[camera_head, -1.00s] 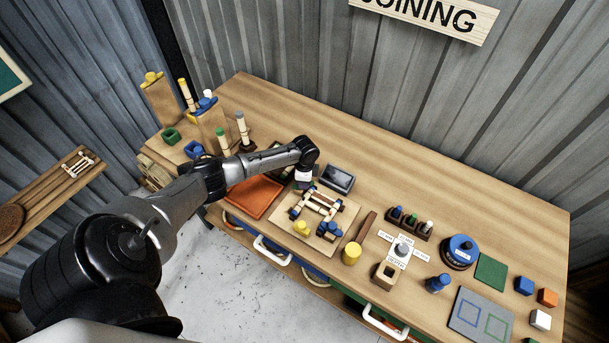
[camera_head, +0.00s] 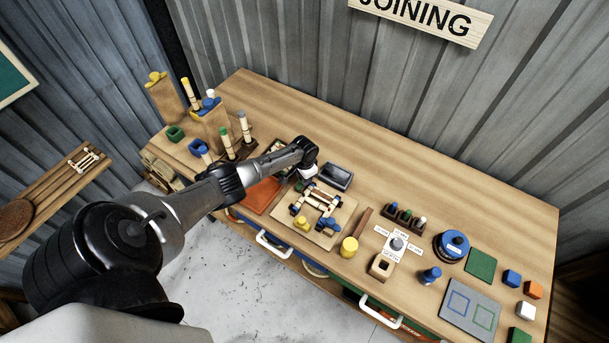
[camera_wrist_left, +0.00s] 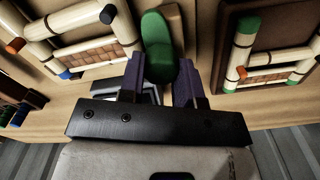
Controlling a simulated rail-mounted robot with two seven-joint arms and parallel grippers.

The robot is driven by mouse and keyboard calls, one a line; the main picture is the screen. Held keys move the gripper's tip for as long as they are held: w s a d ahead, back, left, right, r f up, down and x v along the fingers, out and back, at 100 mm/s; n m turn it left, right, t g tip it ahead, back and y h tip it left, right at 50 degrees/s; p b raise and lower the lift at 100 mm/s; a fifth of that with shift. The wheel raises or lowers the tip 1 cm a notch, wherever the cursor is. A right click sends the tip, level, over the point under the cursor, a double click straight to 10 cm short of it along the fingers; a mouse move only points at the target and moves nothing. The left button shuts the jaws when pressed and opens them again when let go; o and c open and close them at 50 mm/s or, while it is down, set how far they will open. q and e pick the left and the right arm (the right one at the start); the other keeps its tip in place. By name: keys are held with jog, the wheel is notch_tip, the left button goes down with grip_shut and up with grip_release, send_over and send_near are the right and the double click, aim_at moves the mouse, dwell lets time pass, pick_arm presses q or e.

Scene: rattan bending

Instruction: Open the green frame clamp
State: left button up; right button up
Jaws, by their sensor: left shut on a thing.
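The green clamp (camera_wrist_left: 158,35) shows in the left wrist view as a rounded green handle on a wooden mount. My left gripper (camera_wrist_left: 160,80) is shut on its near end, with one dark finger on each side. In the head view my left gripper (camera_head: 308,172) is at the back of the wooden frame jig (camera_head: 318,206), beside the dark tray. My right gripper is not in view.
A dark tray (camera_head: 337,177) stands right behind the jig. An orange tray (camera_head: 262,196) lies to its left. A yellow cylinder (camera_head: 349,247) and a wooden bar (camera_head: 364,225) are to its right. The back of the table is clear.

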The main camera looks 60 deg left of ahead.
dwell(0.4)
pick_arm(q)
jog(key=o, duration=0.9)
jog(key=shift+r, duration=0.1)
jog(key=shift+r, duration=0.3)
notch_tip(320, 180, up, 13)
jog(key=shift+r+p, duration=0.1)
jog(key=shift+p, duration=0.55)
